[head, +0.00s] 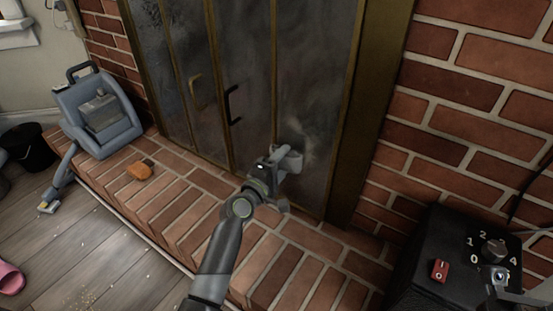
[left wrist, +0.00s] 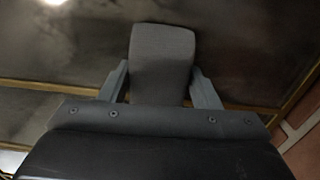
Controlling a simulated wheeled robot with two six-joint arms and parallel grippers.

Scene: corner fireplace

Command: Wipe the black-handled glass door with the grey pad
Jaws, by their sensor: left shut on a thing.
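The black-handled glass door (head: 243,60) is a smudged dark pane in a brass frame, with its black handle (head: 232,104) on it. My left gripper (head: 277,168) is at the lower right part of the glass. It is shut on the grey pad (head: 291,158). In the left wrist view the grey pad (left wrist: 162,65) stands out between the two fingers, in front of the glass. The pad is at or very near the pane; I cannot tell if it touches. A pale smeared patch shows on the glass around it.
Another glass panel with a brass handle (head: 195,92) is to the left. A black box with a dial (head: 450,262) stands at the lower right. Brick wall is right.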

